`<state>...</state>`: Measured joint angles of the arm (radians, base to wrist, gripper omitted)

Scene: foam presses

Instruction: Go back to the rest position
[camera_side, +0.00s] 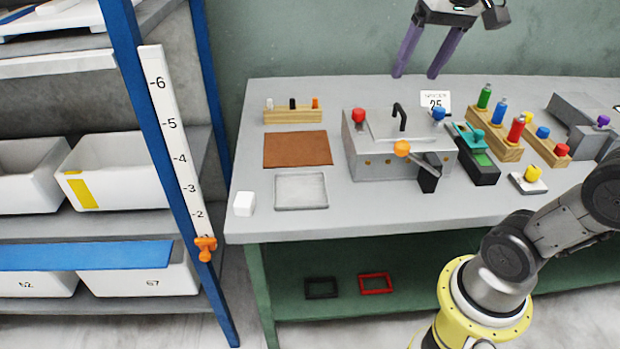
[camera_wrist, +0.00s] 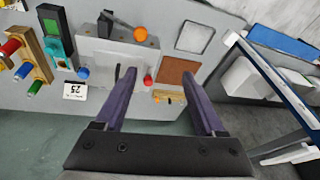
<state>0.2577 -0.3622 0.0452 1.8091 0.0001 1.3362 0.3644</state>
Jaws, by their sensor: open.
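My gripper (camera_side: 415,74) has two long purple fingers. In the side view it is raised at the top, over the back edge of the table, in front of the green wall. Its fingers are spread apart with nothing between them. The wrist view shows the same open fingers (camera_wrist: 160,88) pointing toward the table. Below and beyond the fingertips lies the grey press box (camera_side: 370,160) with red, blue and orange knobs and a black handle; it also shows in the wrist view (camera_wrist: 105,60). The fingers appear apart from everything on the table.
The table (camera_side: 260,215) carries a brown mat (camera_side: 298,149), a metal tray (camera_side: 320,190), a white cube (camera_side: 244,204), a small peg rack (camera_side: 292,116), a number card (camera_side: 436,101) and coloured bottles in a wooden rack (camera_side: 508,148). A shelf with a blue post (camera_side: 165,160) stands left.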

